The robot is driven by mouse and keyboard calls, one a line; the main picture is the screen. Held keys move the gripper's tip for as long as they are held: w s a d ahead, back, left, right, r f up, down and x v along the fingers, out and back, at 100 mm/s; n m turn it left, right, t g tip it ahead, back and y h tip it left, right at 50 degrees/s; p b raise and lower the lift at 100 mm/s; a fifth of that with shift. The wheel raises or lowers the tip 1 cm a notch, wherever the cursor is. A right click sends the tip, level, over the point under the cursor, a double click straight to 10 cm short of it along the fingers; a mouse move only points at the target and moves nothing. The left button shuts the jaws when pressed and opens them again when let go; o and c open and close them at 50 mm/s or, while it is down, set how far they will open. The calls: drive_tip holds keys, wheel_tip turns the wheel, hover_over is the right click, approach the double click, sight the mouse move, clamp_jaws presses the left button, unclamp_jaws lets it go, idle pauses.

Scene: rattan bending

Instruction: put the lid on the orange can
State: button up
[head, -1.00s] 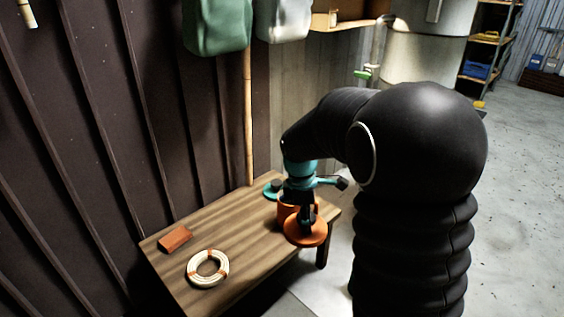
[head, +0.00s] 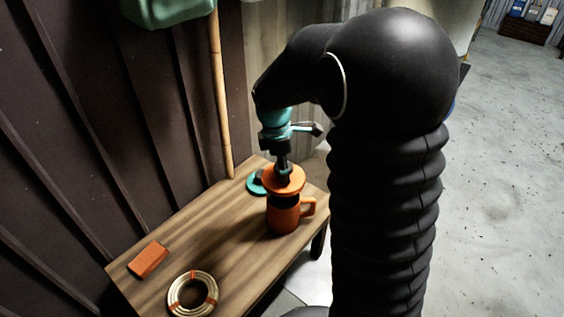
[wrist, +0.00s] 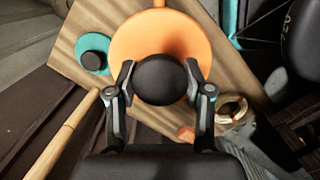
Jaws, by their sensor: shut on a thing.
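The orange can (head: 283,217) stands upright on the table, its handle to the right in the head view. My gripper (head: 283,173) is shut on the black knob (wrist: 160,80) of the orange lid (head: 291,186), one finger on each side. The lid is roughly level over the can's mouth, with a dark band between lid and can, so it looks slightly above the rim. In the wrist view the lid (wrist: 190,42) hides most of the can; only its handle (wrist: 158,4) shows past the edge.
A teal lid with a dark knob (head: 253,187) lies on the wooden table (head: 215,237) behind and left of the can. An orange block (head: 148,259) and a tied rattan coil (head: 179,285) lie toward the front left. A bamboo pole (head: 222,110) leans at the wall.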

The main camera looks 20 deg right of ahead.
drive_tip(key=shift+f+b, duration=1.25)
drive_tip(key=shift+f, duration=0.9)
drive_tip(key=shift+f+b, duration=0.35)
drive_tip(key=shift+f, duration=0.4)
drive_tip(key=shift+f, duration=0.9)
idle(0.6)
drive_tip(key=o, duration=1.7)
drive_tip(key=shift+r, duration=0.15)
drive_tip(key=shift+r+p, duration=1.8)
drive_tip(key=shift+r, duration=2.1)
